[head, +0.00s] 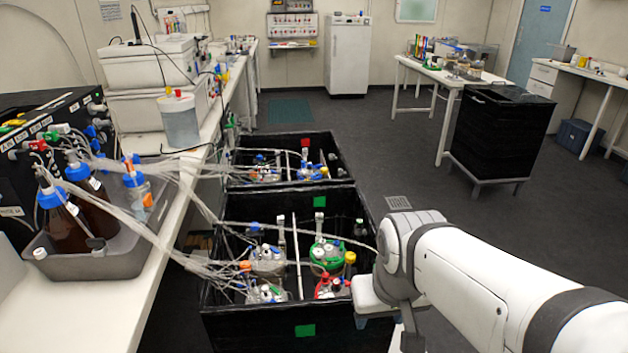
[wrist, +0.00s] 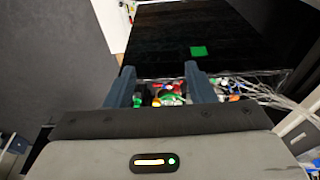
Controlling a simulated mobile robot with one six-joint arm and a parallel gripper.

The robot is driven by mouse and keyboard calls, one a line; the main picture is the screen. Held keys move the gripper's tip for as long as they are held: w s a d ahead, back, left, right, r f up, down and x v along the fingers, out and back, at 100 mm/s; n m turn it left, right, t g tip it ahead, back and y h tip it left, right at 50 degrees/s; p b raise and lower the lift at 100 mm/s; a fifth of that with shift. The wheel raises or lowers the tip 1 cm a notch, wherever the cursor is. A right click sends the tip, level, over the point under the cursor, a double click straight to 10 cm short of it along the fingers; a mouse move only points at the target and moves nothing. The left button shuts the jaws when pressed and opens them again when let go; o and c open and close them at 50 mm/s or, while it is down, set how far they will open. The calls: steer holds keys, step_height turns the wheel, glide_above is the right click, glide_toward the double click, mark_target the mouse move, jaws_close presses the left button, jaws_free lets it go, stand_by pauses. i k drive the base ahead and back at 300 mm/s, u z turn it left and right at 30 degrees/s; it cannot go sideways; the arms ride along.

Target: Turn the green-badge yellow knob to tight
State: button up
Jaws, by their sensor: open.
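A small yellow knob (head: 350,257) shows in the head view at the right inside of the near black crate (head: 255,330), close to my arm. Green square badges (head: 305,331) are on this crate, one on its front wall and one at its far wall. In the wrist view a green badge (wrist: 199,52) lies on a black panel beyond my fingers. My gripper (wrist: 160,77) is open, its two dark fingers apart with nothing clamped between them. Small vessel tops, with red, white and green parts, show between and beyond the fingers.
Inside the near crate stand vessels with a green lid (head: 327,254) and a red cap, plus metal posts. Clear tubes (head: 185,190) run from the left bench into it. A second black crate (head: 335,150) stands behind. Open floor (head: 400,160) lies to the right.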

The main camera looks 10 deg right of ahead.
mark_target(351, 256)
steer(key=z, duration=1.35)
steer(key=k, duration=0.8)
steer(key=u, duration=1.25)
steer(key=i, duration=1)
steer(key=u, duration=0.05)
